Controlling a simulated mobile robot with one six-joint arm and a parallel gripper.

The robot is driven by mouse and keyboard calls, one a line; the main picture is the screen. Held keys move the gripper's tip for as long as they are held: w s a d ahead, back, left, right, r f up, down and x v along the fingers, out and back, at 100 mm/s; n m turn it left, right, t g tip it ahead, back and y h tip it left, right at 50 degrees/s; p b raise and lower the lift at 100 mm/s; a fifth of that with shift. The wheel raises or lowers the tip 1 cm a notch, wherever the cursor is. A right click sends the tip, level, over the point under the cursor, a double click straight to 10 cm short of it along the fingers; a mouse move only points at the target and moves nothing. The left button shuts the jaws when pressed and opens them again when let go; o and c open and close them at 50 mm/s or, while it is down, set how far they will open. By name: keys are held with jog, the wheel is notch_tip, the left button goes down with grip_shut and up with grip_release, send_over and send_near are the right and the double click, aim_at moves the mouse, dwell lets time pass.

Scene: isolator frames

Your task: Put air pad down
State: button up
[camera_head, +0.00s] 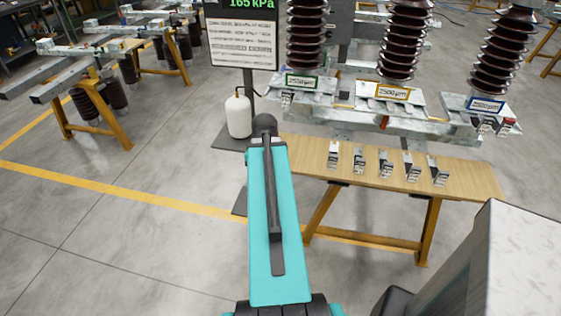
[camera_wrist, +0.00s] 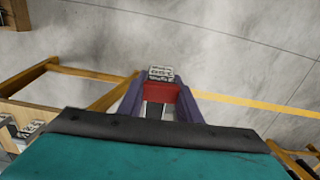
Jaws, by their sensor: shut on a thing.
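My gripper (camera_wrist: 160,104) shows in the wrist view, its two purple fingers shut on a small red piece, which I take to be the air pad (camera_wrist: 160,93). A grey block face with dark lettering (camera_wrist: 160,74) shows at the red piece's far end; I cannot tell if they are one part. Grey floor lies behind them in this view, with no surface visibly touching the pad. In the head view my teal arm hides the gripper and the pad.
A wooden bench (camera_head: 468,186) carries a row of several small labelled metal blocks (camera_head: 385,166). Above it, brown ribbed insulators (camera_head: 398,45) stand on a metal frame (camera_head: 350,118). A white bottle (camera_head: 238,114) and sign (camera_head: 243,45) stand left.

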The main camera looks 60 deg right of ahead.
jog(key=shift+s+d+f+m, duration=0.15)
jog(key=shift+s+d+m, duration=0.15)
jog(key=shift+s, duration=0.4)
jog(key=shift+w, duration=0.1)
jog(key=w+d+p, duration=0.2)
jog(key=w+d, duration=0.1)
jog(key=d, duration=0.4)
jog(key=w+d+f+p, duration=0.1)
jog(key=w+d+p, duration=0.1)
jog(key=w+d, duration=0.2)
jog(key=d, duration=0.3)
jog(key=shift+d+f+p, duration=0.2)
jog(key=shift+f+p, duration=0.05)
jog(key=shift+p, duration=0.1)
jog(key=shift+f+p, duration=0.85)
jog(key=shift+f, duration=0.9)
jog(key=shift+f, duration=0.1)
